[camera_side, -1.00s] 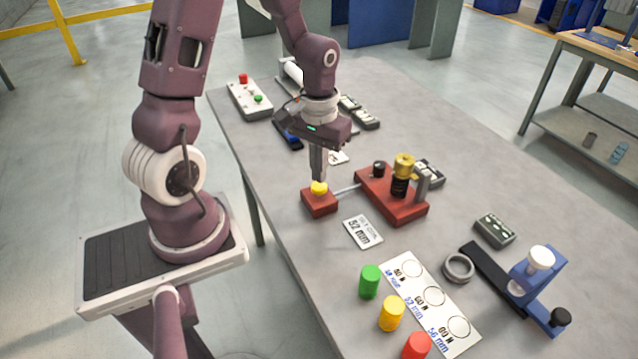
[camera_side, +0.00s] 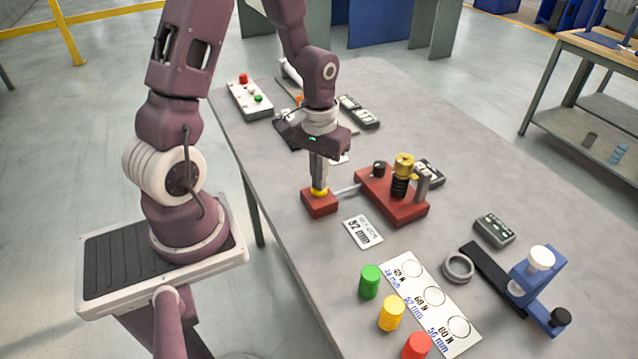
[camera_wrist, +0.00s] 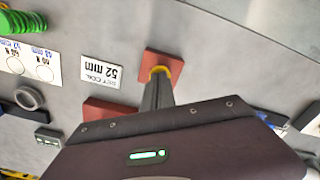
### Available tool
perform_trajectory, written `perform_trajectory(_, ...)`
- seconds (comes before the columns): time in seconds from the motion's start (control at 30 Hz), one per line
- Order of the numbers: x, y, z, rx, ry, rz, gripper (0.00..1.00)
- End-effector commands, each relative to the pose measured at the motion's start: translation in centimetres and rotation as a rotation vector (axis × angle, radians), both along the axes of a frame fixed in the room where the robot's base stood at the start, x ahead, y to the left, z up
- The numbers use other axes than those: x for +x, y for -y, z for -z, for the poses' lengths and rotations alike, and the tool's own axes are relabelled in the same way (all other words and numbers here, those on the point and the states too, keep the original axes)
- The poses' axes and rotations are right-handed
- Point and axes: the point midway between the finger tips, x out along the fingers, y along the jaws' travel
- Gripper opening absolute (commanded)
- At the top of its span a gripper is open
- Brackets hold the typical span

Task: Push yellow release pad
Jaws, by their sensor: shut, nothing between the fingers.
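The yellow release pad (camera_side: 319,193) sits on top of a small red block (camera_side: 320,206) on the grey table. My gripper (camera_side: 319,187) points straight down with its fingers shut and empty, and its tips rest on the pad. The fingers hide much of the pad. A thin rod (camera_side: 346,189) runs from the small block to a larger red base (camera_side: 391,199) with a brass-topped black coil (camera_side: 401,177) standing on it. In the wrist view the yellow pad (camera_wrist: 160,71) shows as a rim around my fingertips, on the red block (camera_wrist: 163,58).
A "52 mm" card (camera_side: 363,232) lies in front of the blocks. Green (camera_side: 370,281), yellow (camera_side: 392,313) and red (camera_side: 416,346) cylinders stand beside a white marked sheet (camera_side: 433,299). A blue fixture (camera_side: 532,277) is at the right. A button box (camera_side: 250,98) is at the back left.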

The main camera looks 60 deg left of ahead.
Motion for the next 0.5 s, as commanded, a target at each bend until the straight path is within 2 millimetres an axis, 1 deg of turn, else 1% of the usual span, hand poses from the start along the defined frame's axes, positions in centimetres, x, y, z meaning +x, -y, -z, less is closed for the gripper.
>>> perform_trajectory(0.1, -0.1, 0.0, 0.4, 0.0, -0.001, 0.0, 0.0)
perform_trajectory(0.3, 0.0, 0.0, 0.3, 0.0, -0.001, 0.0, 0.0)
perform_trajectory(0.37, 0.0, 0.0, -0.1, 0.0, 0.0, 0.0, 0.0)
perform_trajectory(0.5, 0.0, -0.1, -1.4, 0.001, 0.003, -0.002, 0.0)
